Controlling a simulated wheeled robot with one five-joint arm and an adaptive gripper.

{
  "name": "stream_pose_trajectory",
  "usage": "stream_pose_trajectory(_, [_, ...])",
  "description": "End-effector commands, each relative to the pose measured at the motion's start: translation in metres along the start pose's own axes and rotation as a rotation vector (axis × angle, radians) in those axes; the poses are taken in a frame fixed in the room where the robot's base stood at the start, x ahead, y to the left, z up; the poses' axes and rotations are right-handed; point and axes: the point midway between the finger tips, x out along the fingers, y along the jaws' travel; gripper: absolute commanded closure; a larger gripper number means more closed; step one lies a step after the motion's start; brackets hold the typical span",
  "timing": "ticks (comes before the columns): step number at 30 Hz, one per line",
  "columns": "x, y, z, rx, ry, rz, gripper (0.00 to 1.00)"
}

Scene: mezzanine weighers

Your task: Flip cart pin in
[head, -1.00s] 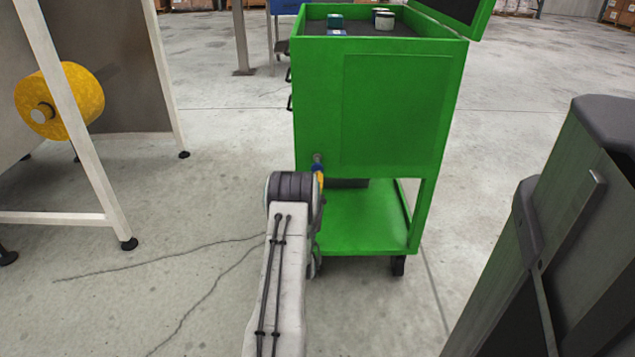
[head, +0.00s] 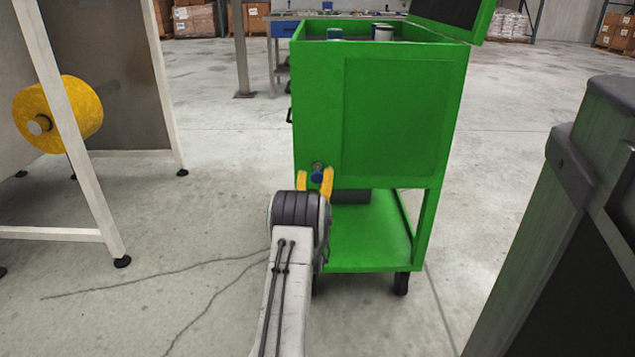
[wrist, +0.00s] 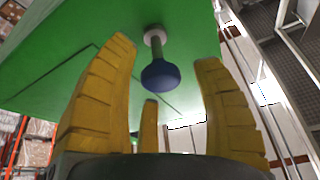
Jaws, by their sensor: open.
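The green cart (head: 400,120) stands in front of me in the head view, with its lid raised. My gripper (head: 316,181) has yellow fingers, spread open. In the wrist view my gripper (wrist: 165,95) has its fingers on either side of the knob, apart from it, with nothing held.
A white-framed stand (head: 78,150) with a yellow roll (head: 70,113) is at the left. A dark grey-green cabinet-like body (head: 560,240) fills the right front. Canisters (head: 383,33) stand in the cart's top. Open concrete floor lies left of the cart.

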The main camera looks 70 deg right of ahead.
Motion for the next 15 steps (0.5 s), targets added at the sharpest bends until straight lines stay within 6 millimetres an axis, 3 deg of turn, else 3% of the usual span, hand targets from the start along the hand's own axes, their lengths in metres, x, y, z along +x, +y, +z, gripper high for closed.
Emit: stream_pose_trajectory(15, [0.0089,-0.0001,-0.0007,0.000,0.000,0.000,0.40])
